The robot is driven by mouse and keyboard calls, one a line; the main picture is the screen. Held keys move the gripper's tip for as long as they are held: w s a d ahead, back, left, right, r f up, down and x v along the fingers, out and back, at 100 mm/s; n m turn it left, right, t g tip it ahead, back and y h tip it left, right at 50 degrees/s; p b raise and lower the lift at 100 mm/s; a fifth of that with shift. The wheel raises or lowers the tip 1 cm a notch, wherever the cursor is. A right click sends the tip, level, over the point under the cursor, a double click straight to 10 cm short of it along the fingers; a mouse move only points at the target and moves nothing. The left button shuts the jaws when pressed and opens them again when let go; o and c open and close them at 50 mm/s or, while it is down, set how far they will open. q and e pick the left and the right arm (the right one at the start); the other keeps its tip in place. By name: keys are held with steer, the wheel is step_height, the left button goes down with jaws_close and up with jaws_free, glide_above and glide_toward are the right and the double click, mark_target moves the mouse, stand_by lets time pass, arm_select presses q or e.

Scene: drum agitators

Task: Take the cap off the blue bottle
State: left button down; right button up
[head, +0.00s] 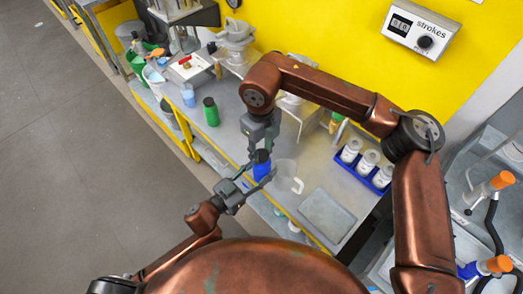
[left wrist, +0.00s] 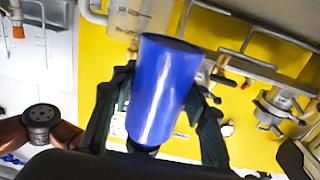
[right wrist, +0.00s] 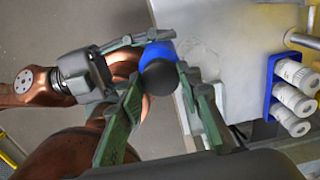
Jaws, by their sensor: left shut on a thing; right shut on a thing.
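The blue bottle (head: 262,170) is held upright at the bench's front edge. My left gripper (head: 256,182) is shut around its body; in the left wrist view the bottle (left wrist: 160,88) is between both fingers. A dark cap (right wrist: 159,77) is at the bottle's top end, and it also shows in the left wrist view (left wrist: 141,149). My right gripper (right wrist: 160,75) comes from above and is shut on the cap, a fingertip on each side. The cap and bottle appear in contact; I cannot tell whether the cap is loosened.
A clear jug (head: 285,175) stands close to the right of the bottle. A blue rack (head: 382,187) with white containers and a grey plate (head: 327,214) are further right. A green bottle (head: 211,113) with a dark cap stands on the left, near a light blue cup (head: 188,97).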

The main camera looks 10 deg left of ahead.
steer(key=shift+n, duration=0.3)
steer(key=shift+c, duration=0.6)
steer(key=shift+r, duration=0.25)
steer(key=shift+r, duration=0.9)
